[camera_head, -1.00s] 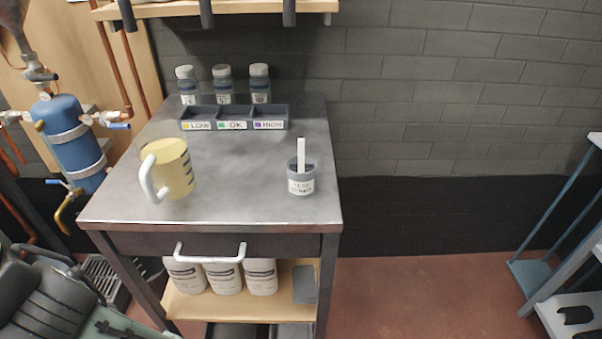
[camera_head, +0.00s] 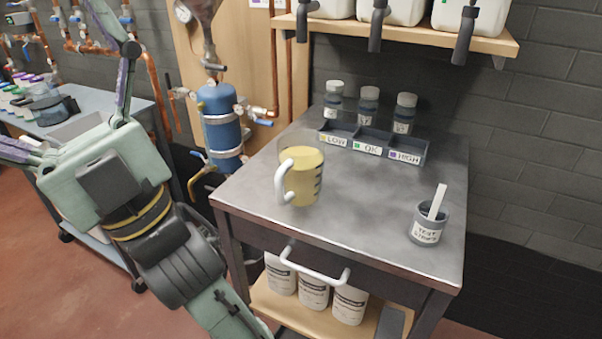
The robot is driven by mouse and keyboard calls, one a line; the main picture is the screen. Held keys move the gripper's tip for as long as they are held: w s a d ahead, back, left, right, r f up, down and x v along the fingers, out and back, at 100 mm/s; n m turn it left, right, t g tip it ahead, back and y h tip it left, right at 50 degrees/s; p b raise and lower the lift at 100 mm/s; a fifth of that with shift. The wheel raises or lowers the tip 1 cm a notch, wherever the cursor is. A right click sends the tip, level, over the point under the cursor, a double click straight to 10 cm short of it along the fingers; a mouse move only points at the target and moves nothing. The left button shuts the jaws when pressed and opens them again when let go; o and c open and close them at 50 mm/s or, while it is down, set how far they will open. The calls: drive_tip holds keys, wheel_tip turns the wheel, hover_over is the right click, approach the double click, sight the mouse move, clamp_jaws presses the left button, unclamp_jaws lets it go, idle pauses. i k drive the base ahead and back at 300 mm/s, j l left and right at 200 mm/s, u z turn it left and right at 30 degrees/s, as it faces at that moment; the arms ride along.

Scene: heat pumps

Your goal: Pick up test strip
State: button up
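A white test strip (camera_head: 438,201) stands tilted in a small grey cup labelled for test strips (camera_head: 428,225). The cup is near the right front corner of the metal table (camera_head: 375,213). The strip's upper part sticks out above the rim; its lower end is hidden in the cup. My arm shows at the left in pale green and black, well away from the table top's right side.
A jug of yellow liquid (camera_head: 302,176) stands left on the table. A sorting tray (camera_head: 367,146) marked LOW, OK and HIGH lies at the back, with bottles (camera_head: 369,104) behind it. A drawer handle (camera_head: 312,264) juts from the front. Taps (camera_head: 465,35) hang above.

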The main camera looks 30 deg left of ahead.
sight(441, 188)
drive_tip(key=k+l+u, duration=0.3)
drive_tip(key=l, duration=0.25)
drive_tip(key=k+l+u, duration=0.3)
drive_tip(key=l, duration=0.2)
drive_tip(key=k+l, duration=0.05)
